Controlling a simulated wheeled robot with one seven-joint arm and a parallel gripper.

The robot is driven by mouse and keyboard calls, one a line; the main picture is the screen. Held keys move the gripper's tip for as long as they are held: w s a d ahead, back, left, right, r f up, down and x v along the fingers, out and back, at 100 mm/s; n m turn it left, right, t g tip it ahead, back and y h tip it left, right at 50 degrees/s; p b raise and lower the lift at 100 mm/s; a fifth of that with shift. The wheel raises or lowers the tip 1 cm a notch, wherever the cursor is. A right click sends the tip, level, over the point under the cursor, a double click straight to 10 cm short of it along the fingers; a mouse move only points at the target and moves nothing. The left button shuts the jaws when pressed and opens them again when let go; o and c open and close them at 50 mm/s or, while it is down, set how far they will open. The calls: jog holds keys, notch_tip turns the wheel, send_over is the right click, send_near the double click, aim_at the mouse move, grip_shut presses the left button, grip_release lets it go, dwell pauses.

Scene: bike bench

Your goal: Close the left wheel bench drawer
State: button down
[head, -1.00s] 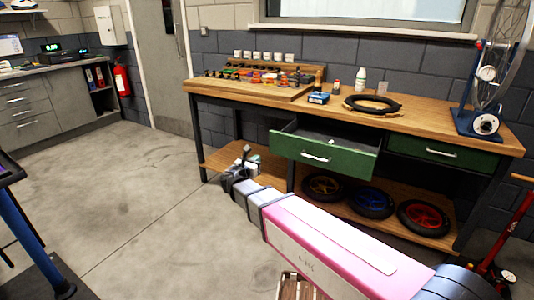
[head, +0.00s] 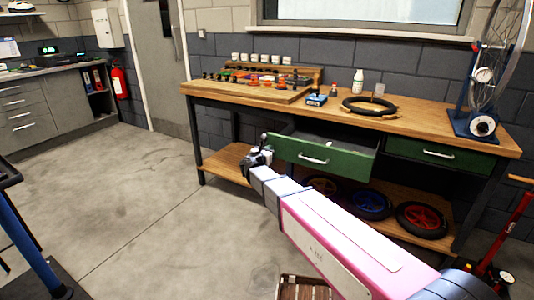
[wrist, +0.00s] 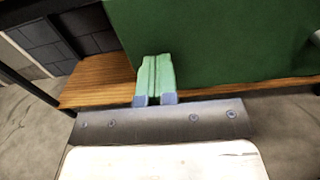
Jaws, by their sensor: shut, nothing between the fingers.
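The left wheel bench drawer (head: 345,163) is green with a pale bar handle (head: 313,160) and is pulled out from under the wooden bench top. Its green front (wrist: 215,40) fills the upper right of the wrist view. My gripper (head: 262,147) is at the left end of the drawer front, near its edge. In the wrist view its fingers (wrist: 154,78) are together and empty, close to the left edge of the green front. I cannot tell whether they touch it.
The right drawer (head: 435,153) is closed. The bench top (head: 425,110) holds a black tyre (head: 370,105), small bottles and a wheel stand (head: 478,120). Wheels lie on the lower shelf (head: 222,164). A wooden crate (head: 300,287) stands on the floor.

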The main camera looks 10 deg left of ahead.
jog(key=shift+w, duration=0.15)
send_near(298, 133)
jog(key=w+d+r, duration=0.1)
jog(key=w, duration=0.2)
jog(key=w+d+r, duration=0.1)
jog(key=w+r, duration=0.1)
jog(key=w, duration=0.1)
jog(key=w+d+r, duration=0.1)
jog(key=w, duration=0.2)
jog(key=shift+w+d+r, duration=0.15)
jog(key=shift+w+r, duration=0.1)
jog(key=shift+r, duration=0.1)
jog(key=shift+w, duration=0.25)
